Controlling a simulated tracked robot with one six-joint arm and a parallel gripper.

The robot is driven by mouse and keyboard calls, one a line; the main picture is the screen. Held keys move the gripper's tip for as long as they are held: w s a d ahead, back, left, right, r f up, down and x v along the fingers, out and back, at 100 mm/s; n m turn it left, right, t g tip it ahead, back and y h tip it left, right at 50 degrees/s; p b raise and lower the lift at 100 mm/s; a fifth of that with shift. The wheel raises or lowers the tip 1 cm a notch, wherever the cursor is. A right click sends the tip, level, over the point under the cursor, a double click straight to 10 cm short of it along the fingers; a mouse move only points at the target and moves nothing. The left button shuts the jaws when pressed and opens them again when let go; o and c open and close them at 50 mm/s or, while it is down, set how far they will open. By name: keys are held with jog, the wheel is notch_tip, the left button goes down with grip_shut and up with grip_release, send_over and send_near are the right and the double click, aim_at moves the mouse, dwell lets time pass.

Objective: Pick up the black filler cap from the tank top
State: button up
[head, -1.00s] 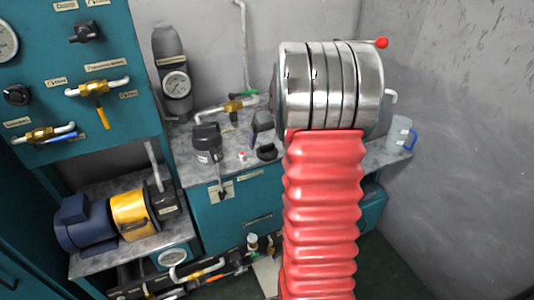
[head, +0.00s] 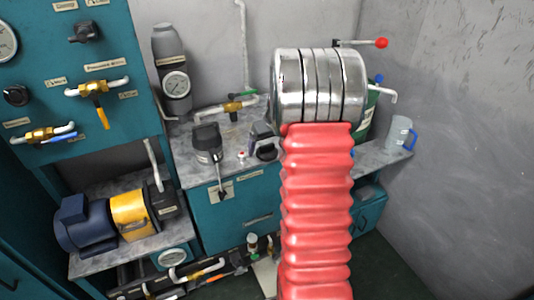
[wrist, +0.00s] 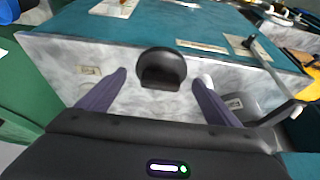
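The black filler cap (wrist: 161,68) is between the tips of my gripper's two fingers in the wrist view, on the grey tank top (wrist: 60,50). In the head view the cap (head: 267,153) is near the front edge of the tank top (head: 190,172), just left of my arm. My gripper (wrist: 160,80) is open, with a visible gap between each finger and the cap. In the head view my arm hides most of the gripper. I cannot tell how far above the cap the fingers are.
A black-topped filter with a lever (head: 208,145) stands left of the cap. A small red-topped part (head: 241,155) lies between them. A brass valve pipe (head: 233,106) is behind. A clear jug (head: 398,133) and a green container (head: 368,115) stand right of my arm.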

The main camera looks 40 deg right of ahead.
aim_at(267, 145)
jog(key=c, duration=1.2)
jog(key=shift+o, duration=0.2)
jog(key=shift+r, duration=0.1)
notch_tip(267, 145, up, 10)
jog(key=shift+f, duration=0.1)
